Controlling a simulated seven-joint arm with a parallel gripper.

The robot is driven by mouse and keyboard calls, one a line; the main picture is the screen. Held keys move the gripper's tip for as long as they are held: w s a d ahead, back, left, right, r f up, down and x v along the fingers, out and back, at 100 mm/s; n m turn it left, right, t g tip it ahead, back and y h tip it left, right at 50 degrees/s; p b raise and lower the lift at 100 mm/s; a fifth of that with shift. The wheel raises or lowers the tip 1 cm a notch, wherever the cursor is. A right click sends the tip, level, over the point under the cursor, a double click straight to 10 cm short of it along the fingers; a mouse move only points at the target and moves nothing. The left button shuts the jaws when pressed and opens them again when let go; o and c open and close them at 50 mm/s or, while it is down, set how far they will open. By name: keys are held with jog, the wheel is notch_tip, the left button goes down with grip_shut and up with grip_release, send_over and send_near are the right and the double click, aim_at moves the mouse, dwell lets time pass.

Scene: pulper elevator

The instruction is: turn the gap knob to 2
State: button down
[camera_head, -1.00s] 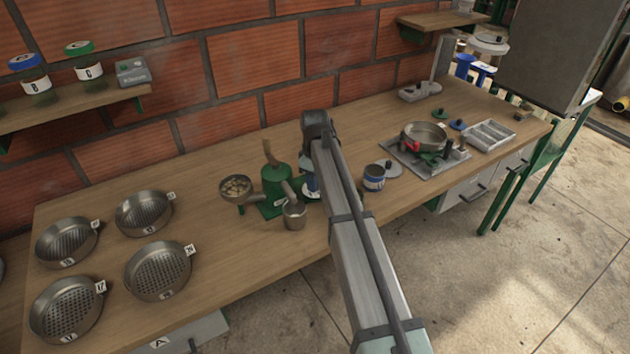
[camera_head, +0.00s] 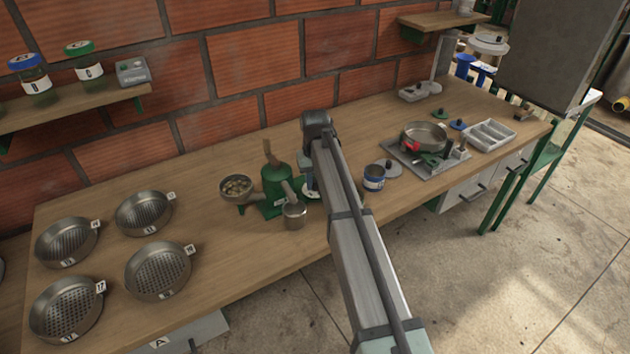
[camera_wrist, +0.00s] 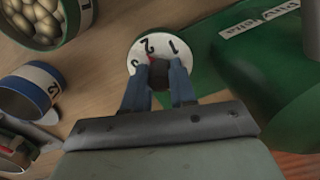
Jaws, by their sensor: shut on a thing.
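The green pulper (camera_head: 278,195) stands on the bench left of my arm, and part of its green body (camera_wrist: 225,80) shows in the wrist view. The gap dial (camera_wrist: 137,50) is a white disc with a green rim and the numerals 1, 2 and 3. The dark gap knob (camera_wrist: 159,76) is at its middle. My gripper (camera_wrist: 158,72) is shut on the knob, a blue finger on either side. A small red mark by the knob lies close to the 2. The fingers cover part of the dial. My arm mostly hides the dial in the head view.
A pan of round beans (camera_head: 237,187) and a metal cup (camera_head: 295,214) adjoin the pulper. A blue-banded tin (camera_head: 374,178) stands right of my arm. Several sieves, one here (camera_head: 160,270), lie at the left. The bench front between sieves and cup is clear.

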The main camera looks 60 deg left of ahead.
aim_at(315, 180)
jog(key=shift+m, duration=1.1)
jog(key=c, duration=0.9)
grip_release()
notch_tip(315, 180, up, 14)
jog(key=shift+f, duration=0.1)
